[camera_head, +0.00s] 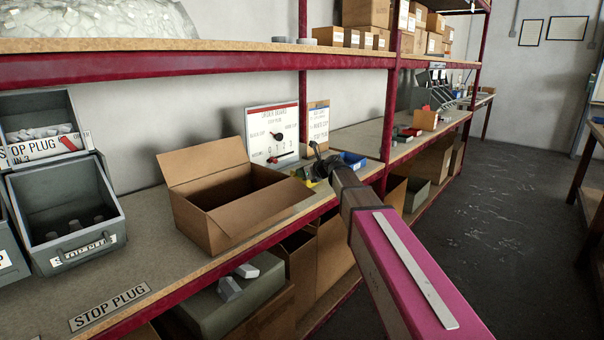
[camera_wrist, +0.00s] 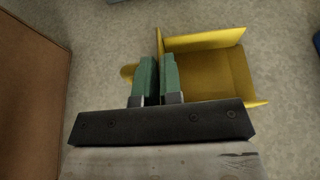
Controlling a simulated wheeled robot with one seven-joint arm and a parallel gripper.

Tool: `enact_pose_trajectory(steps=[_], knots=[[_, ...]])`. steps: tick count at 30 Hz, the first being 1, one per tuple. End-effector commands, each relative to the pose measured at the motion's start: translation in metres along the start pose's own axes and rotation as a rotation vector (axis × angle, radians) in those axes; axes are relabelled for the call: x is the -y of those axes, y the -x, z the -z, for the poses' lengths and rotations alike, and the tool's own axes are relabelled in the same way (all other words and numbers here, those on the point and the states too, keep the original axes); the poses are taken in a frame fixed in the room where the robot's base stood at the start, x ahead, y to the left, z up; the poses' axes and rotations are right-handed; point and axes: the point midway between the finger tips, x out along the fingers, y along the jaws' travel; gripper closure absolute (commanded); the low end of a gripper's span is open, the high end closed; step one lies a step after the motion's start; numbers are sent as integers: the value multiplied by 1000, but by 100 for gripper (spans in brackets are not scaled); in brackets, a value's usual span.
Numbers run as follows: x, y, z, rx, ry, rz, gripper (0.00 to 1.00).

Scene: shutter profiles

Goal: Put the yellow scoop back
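The yellow scoop (camera_wrist: 208,72) is under my gripper in the wrist view, with its open tray to the right and a rounded yellow end showing to the left of the fingers. My gripper (camera_wrist: 158,78) has its two green fingers close together, on either side of the scoop's thin back wall, and looks shut on it. In the head view, my gripper (camera_head: 316,158) is low over the bench. Only a small yellow part of the scoop (camera_head: 308,183) shows there, the rest being hidden by the box flap and my arm. I cannot tell whether the scoop touches the bench.
An open cardboard box (camera_head: 215,215) stands left of my gripper. A blue bin (camera_head: 352,160) is to the right, and a white sign board (camera_head: 272,133) stands behind. Grey stop plug bins (camera_head: 68,225) are at the far left. A shelf beam (camera_head: 200,67) runs above.

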Motion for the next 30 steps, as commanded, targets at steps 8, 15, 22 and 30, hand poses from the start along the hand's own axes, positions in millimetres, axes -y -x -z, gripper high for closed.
enact_pose_trajectory(steps=[8,15,22,30], knots=[[0,0,0,0,0,0,71],[-1,12,-2,0,1,2,71],[-2,55,-1,0,0,3,71],[-1,103,-2,0,0,2,71]])
